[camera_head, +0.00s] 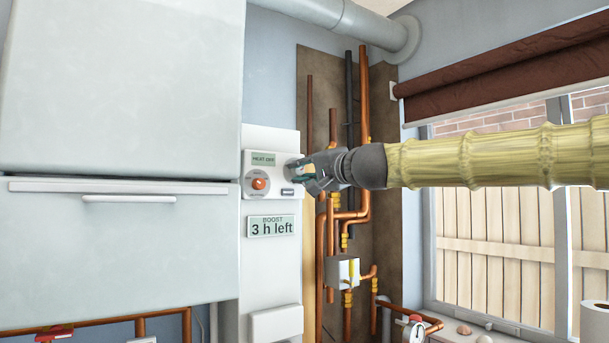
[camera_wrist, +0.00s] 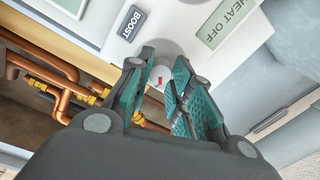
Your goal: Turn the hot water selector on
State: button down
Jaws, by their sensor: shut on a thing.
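The white control panel (camera_head: 267,163) is mounted on the wall and has a "HEAT OFF" display (camera_head: 263,159). My gripper (camera_head: 295,170) is at the right end of this panel. In the wrist view, the teal-padded fingers of my gripper (camera_wrist: 165,88) are closed around a small pale knob (camera_wrist: 159,79) with a red mark, in front of a round grey dial plate (camera_wrist: 165,50). This knob appears to be the hot water selector. My gripper hides it in the head view. Its exact angle is hard to read.
An orange knob (camera_head: 259,184) sits left on the panel, and the BOOST button (camera_wrist: 131,21) is close to my fingers. Copper pipes (camera_head: 363,130) run right of the panel; a large white appliance (camera_head: 115,250) stands left.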

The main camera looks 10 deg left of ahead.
jog(key=shift+m, duration=0.6)
jog(key=c, duration=1.2)
grip_release()
jog(key=shift+d, duration=0.1)
jog(key=shift+c, duration=0.2)
jog(key=v, duration=1.2)
jog(key=shift+f, duration=0.15)
